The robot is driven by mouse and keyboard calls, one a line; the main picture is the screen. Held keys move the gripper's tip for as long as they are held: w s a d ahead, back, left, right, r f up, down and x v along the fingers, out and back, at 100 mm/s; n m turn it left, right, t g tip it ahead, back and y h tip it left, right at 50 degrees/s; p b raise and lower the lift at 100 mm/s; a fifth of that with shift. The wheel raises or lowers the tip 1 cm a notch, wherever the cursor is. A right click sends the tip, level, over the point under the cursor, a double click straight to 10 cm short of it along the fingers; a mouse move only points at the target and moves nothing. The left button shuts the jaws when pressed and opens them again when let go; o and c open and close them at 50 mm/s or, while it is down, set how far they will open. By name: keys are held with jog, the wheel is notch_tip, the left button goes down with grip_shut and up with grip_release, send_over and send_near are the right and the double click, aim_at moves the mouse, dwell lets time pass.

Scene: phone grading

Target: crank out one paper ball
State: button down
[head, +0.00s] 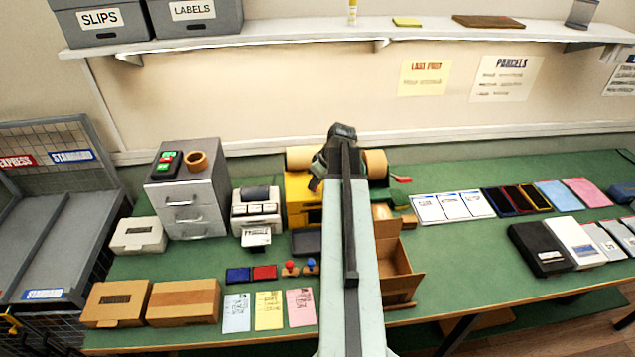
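A yellow machine (296,190) stands on the green bench, with a brown paper roll (376,164) across its top. A crank with a red handle (402,180) sticks out at its right side. My arm crosses in front and hides the machine's middle. My gripper (318,180) is dark and sits over the machine's upper part, left of the crank and apart from the red handle. Its fingers are too small and hidden to judge. A tan rounded thing (382,212) shows right of my arm; I cannot tell whether it is a paper ball.
An open cardboard box (400,262) stands at the front, right of my arm. A label printer (256,212) and grey drawers (188,200) stand left. Cards, envelopes and phone boxes (541,250) lie right. A shelf (280,36) runs above.

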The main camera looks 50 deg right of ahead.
jog(key=shift+d, duration=0.3)
jog(key=shift+a, duration=0.3)
jog(key=shift+w+a+m, duration=0.1)
jog(key=shift+a+m, duration=0.05)
jog(key=shift+m, duration=0.15)
